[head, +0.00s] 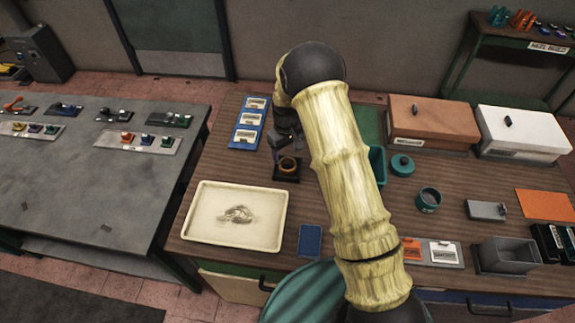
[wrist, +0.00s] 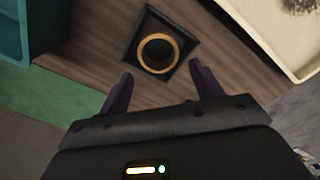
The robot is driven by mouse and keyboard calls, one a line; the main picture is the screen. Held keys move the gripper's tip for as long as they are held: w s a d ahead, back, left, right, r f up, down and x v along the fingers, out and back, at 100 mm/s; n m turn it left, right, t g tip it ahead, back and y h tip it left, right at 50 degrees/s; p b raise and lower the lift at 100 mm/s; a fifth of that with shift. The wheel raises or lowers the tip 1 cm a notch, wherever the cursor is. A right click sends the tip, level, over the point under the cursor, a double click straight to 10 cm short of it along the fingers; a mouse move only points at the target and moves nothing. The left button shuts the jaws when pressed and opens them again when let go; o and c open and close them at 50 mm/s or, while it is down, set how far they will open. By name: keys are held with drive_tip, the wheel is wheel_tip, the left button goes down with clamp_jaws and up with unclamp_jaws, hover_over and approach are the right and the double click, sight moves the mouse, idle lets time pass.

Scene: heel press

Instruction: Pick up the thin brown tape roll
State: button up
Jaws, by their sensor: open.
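The thin brown tape roll (wrist: 157,53) shows in the wrist view as an orange-brown ring. It lies inside a dark square tray (wrist: 137,54) on the wooden bench. In the head view the ring (head: 288,164) is on its dark holder (head: 285,177), just left of my arm. My gripper (wrist: 160,83) is open, with its two dark fingers apart and nothing between them. In the wrist view the fingertips are on the near side of the ring, one to each side of its line. The gap in height cannot be told.
A cream tray (head: 235,241) is to the left of the holder in the head view. A teal bin (head: 376,165) stands close by, partly behind my arm. Orange and white boxes (head: 433,128) stand at the back right.

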sight(287, 162)
drive_tip(key=shift+f, duration=0.1)
drive_tip(key=f+p, duration=0.3)
drive_tip(key=shift+s+d+f, duration=0.25)
drive_tip(key=shift+f, duration=0.7)
drive_tip(key=c, duration=0.8)
